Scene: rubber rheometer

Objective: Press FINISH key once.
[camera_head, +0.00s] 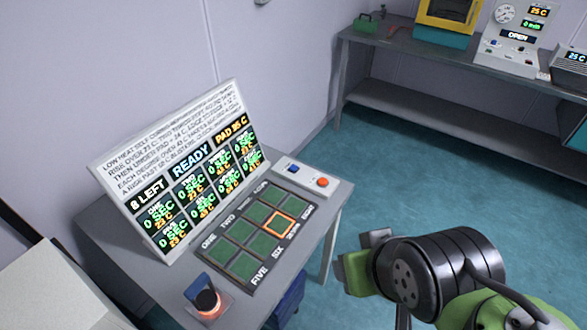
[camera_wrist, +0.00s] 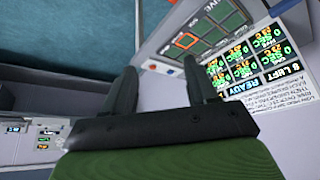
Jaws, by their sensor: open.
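A small white key box (camera_head: 312,181) sits at the back right of the grey table, beside the pad board. It carries a blue key (camera_head: 293,169) and a round orange-red key (camera_head: 322,182). Their lettering is too small to read, so I cannot tell which is FINISH. The tilted display (camera_head: 190,165) reads "8 LEFT", "READY" and "PAD 35 C", with several tiles at 0 SEC. My gripper (camera_head: 364,254) is open and empty, right of the table and apart from the keys. In the wrist view my gripper's two fingers (camera_wrist: 158,72) stand apart, with the display (camera_wrist: 250,62) to their right.
A dark board with green pads (camera_head: 240,262), one outlined orange, lies before the display. A bench (camera_head: 440,62) with instruments is at the back right. Blue floor (camera_head: 400,130) between is clear.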

